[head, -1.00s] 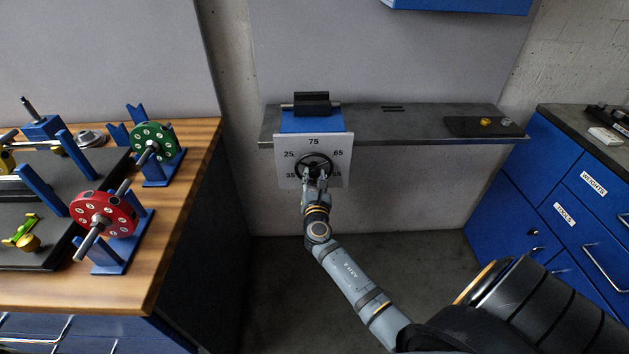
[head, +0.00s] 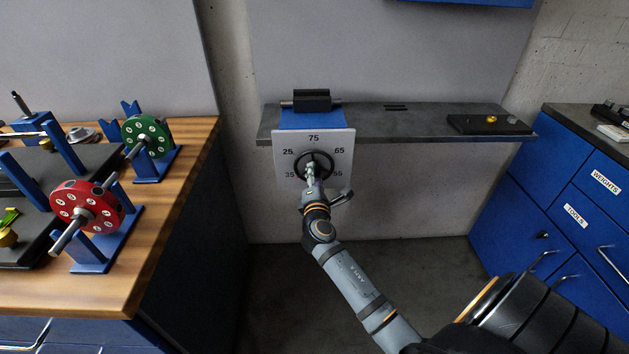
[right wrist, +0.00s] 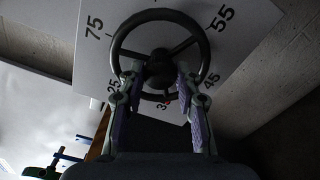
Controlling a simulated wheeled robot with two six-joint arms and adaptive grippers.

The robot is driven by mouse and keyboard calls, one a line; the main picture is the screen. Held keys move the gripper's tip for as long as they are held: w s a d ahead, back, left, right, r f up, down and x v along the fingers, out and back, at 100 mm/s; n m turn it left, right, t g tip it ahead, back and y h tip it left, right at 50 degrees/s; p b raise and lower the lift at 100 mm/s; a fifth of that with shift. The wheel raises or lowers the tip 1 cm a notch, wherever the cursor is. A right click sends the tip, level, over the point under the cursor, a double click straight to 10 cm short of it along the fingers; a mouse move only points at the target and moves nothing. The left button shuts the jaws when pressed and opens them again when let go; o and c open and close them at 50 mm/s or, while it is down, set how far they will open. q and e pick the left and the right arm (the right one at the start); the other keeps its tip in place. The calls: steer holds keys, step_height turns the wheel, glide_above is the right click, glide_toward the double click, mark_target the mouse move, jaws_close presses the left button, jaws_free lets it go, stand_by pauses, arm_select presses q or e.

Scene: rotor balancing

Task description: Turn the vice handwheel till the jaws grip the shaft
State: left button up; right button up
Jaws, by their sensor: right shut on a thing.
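The vice (head: 310,121) has a blue body on the grey wall shelf, with dark jaws (head: 312,96) on top. A grey shaft (head: 286,103) shows at both sides of the jaws; whether they touch it cannot be told. The dark handwheel (head: 329,158) is in front of a white number plate (head: 343,142). My right gripper (head: 311,170) is at the wheel. In the right wrist view its fingers (right wrist: 158,95) are on either side of the lower part of the handwheel (right wrist: 199,35), shut on it. My left gripper is not in view.
A wooden bench (head: 180,230) on the left carries red (head: 87,206) and green (head: 146,137) rotors on blue stands. A dark tray (head: 468,124) lies on the shelf's right end. Blue cabinets (head: 535,195) stand at right. The floor below the shelf is clear.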

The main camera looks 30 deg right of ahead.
steer(key=m+b, duration=0.1)
steer(key=m, duration=0.1)
steer(key=m+b, duration=0.2)
steer(key=m, duration=0.1)
steer(key=shift+f+m, duration=0.2)
steer(key=shift+m, duration=0.1)
arm_select(q)
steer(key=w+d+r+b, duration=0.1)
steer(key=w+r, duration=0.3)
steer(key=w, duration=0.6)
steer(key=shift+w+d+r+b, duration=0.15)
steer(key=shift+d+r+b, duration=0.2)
steer(key=shift+b, duration=0.5)
arm_select(e)
steer(key=shift+r+m, duration=0.1)
steer(key=shift+m, duration=2)
steer(key=o, duration=1.1)
steer(key=shift+o, duration=0.2)
steer(key=v, duration=0.7)
steer(key=shift+s+a, duration=0.2)
